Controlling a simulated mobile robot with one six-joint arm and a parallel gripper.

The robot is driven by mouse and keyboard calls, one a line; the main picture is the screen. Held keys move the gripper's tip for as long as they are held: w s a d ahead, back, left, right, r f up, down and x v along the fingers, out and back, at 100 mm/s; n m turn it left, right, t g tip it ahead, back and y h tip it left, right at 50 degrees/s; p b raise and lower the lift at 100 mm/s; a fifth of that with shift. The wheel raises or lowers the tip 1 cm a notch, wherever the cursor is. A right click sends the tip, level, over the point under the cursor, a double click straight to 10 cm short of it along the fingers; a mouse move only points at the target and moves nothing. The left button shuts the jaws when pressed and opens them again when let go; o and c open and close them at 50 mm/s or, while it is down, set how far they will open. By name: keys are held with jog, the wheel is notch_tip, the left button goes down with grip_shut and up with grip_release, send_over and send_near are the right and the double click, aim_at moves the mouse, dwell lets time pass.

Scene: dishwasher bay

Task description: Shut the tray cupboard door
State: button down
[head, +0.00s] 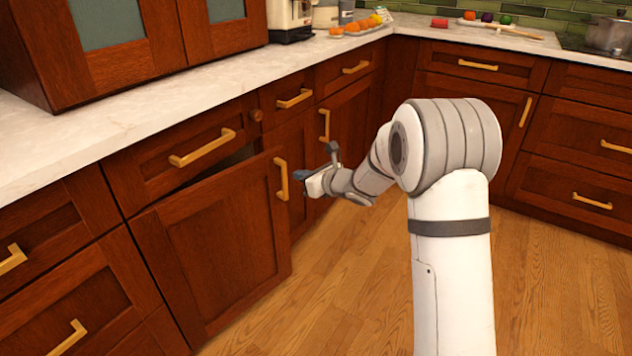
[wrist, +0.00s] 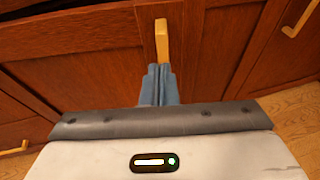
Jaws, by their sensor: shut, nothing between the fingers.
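The tray cupboard door (head: 222,245) is a reddish-brown wooden panel standing ajar under a drawer, with a dark gap along its top edge. It also shows in the wrist view (wrist: 90,82). Its gold vertical handle (head: 281,179) is near its free right edge and shows at the top centre of the wrist view (wrist: 161,40). My gripper (head: 299,175) is just right of the handle in the head view. Its blue fingers (wrist: 160,70) are shut together and empty, with the tips at the handle's lower end in the wrist view. I cannot tell whether they touch it.
A drawer with a gold handle (head: 203,148) is above the door. A marble counter (head: 130,120) runs above the cupboards, with a coffee machine (head: 289,18) on it. Other closed cupboards and drawers (head: 480,100) line the back. The wooden floor (head: 345,270) is clear.

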aim_at(284, 168)
jog(key=w+a, duration=0.3)
jog(key=shift+a, duration=0.15)
dwell(0.3)
